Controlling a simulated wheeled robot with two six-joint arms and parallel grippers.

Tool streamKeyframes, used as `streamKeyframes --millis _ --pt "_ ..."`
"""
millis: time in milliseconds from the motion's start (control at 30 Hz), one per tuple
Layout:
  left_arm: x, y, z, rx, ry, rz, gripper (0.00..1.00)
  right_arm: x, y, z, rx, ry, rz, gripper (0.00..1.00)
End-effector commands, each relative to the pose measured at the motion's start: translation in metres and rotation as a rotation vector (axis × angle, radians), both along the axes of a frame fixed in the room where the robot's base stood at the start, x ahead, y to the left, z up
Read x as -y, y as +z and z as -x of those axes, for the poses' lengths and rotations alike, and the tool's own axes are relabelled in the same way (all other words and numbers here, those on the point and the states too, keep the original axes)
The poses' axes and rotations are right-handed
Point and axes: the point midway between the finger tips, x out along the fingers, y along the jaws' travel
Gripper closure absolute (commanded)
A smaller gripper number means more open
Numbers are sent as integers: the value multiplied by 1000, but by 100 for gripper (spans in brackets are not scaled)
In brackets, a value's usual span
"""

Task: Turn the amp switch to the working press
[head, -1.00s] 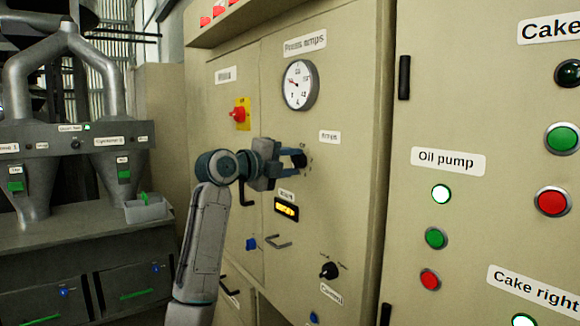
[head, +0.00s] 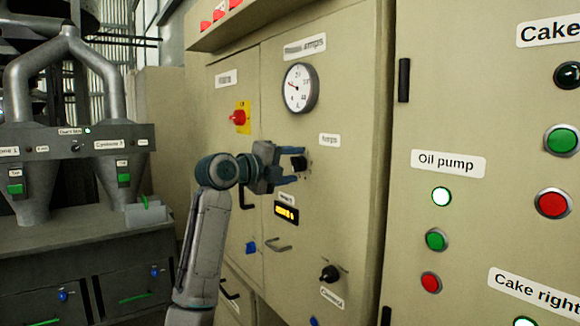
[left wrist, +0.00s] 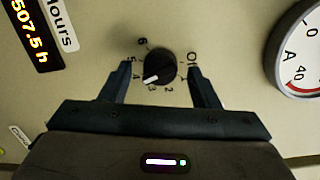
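The amp switch (head: 300,164) is a black round knob on the beige cabinet door, below the amp gauge (head: 298,88). In the left wrist view the knob (left wrist: 160,62) has a white pointer aimed lower left, near the mark 4. Marks Off and 1 to 6 ring it. My left gripper (head: 291,166) is open in front of the knob. In the left wrist view its fingertips (left wrist: 160,70) stand on either side of the knob, with a gap on both sides. The gauge needle points to the left, low on its scale. My right gripper is not in view.
A yellow-lit hour meter (head: 286,212) is below the switch. A red rotary switch (head: 238,117) on yellow is to the left, and another black knob (head: 329,273) is lower. Door handles (head: 404,79) stick out. Press hoppers with a control strip (head: 75,140) stand at left.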

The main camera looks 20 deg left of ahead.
Motion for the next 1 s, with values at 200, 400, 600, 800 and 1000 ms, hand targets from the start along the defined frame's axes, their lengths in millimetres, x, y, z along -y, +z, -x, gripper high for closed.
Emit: streamKeyframes --millis 200,400,600,800,1000 --pt "-5 0 6 2 2 0 44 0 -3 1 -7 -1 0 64" --pt "-23 0 35 4 3 -3 44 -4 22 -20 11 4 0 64" --pt "-42 1 69 4 2 -3 44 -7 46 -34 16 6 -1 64" --pt "-54 3 89 0 2 -1 44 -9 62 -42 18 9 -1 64" --pt "-56 5 93 0 0 0 44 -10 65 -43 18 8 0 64"
